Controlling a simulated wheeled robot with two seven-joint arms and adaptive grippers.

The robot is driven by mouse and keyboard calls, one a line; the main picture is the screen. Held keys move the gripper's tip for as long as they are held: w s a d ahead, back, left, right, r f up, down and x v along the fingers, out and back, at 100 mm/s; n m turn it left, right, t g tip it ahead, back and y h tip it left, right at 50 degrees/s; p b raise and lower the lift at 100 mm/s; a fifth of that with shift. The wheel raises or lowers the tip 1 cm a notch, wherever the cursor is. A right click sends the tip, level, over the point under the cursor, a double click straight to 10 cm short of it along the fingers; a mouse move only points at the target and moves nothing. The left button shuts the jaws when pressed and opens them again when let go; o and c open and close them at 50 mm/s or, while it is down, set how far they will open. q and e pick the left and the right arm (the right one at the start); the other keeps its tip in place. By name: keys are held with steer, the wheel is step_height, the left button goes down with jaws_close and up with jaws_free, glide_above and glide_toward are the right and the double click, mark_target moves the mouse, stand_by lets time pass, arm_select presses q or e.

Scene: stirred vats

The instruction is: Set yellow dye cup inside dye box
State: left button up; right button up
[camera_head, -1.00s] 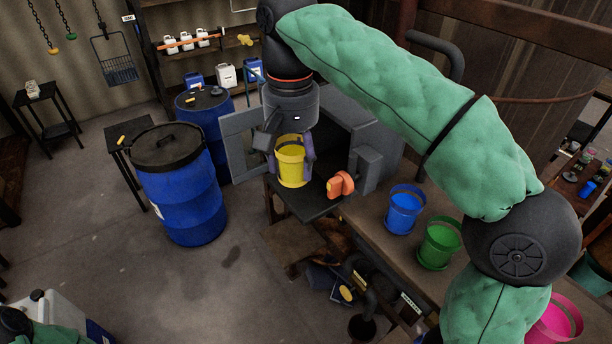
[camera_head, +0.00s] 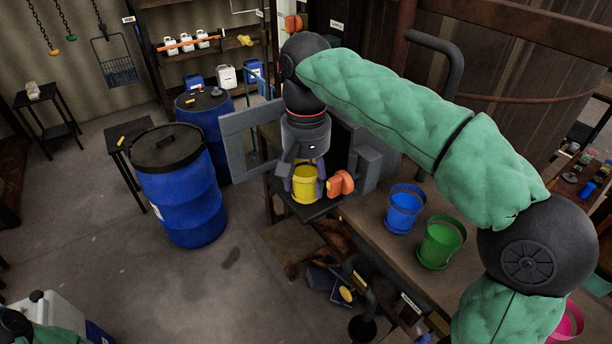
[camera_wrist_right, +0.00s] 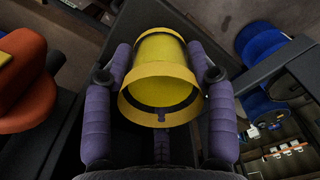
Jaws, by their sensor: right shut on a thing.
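The yellow dye cup (camera_head: 305,185) is held upright in my right gripper (camera_head: 305,180), in front of the grey dye box (camera_head: 346,150). In the right wrist view the yellow cup (camera_wrist_right: 160,70) sits between the two purple fingers of the right gripper (camera_wrist_right: 162,75), one on each side. The box's grey door (camera_head: 245,140) stands open to the left. The cup is low over the dark ledge (camera_head: 310,212) at the box front; I cannot tell if it touches. My left gripper does not show.
An orange handle (camera_head: 341,184) is close to the right of the cup. Blue (camera_head: 403,210) and green (camera_head: 441,242) cups stand on the bench, with a pink cup (camera_head: 571,322) partly hidden at lower right. A blue barrel (camera_head: 182,190) stands left on the floor.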

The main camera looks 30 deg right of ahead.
mark_target(306, 167)
steer(key=o, duration=1.4)
steer(key=shift+f, duration=0.1)
step_height(306, 167, up, 12)
steer(key=shift+r+p, duration=0.15)
steer(key=shift+p, duration=0.65)
